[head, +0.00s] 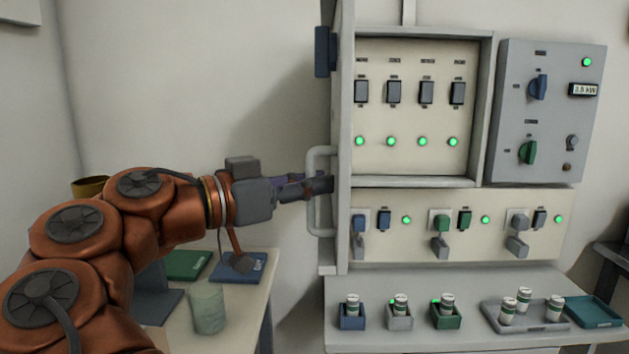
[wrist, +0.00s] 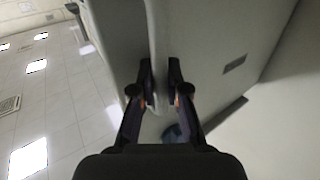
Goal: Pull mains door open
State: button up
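The mains door (head: 342,120) is a pale grey panel seen nearly edge-on in the head view. It stands swung out from the mains cabinet, leaving the switches inside in view. Its D-shaped grey handle (head: 312,215) sticks out to the left. My gripper (head: 322,186) reaches in from the left, its dark fingers at the handle's middle. In the wrist view, the two fingers (wrist: 160,88) flank the pale handle bar (wrist: 156,40) closely and appear shut on it. The exact finger contact is partly hidden.
The cabinet interior (head: 415,110) holds several black switches and lit green lamps. A grey control box (head: 540,150) hangs to its right. Below, a bench (head: 400,335) carries small coloured holders with vials. A side table (head: 240,300) with a green cup (head: 208,308) stands under my arm.

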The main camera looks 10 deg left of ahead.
jog(key=o, duration=0.5)
jog(key=shift+f, duration=0.15)
jog(key=shift+c, duration=0.2)
jog(key=shift+a+r, duration=0.1)
jog(key=shift+r, duration=0.1)
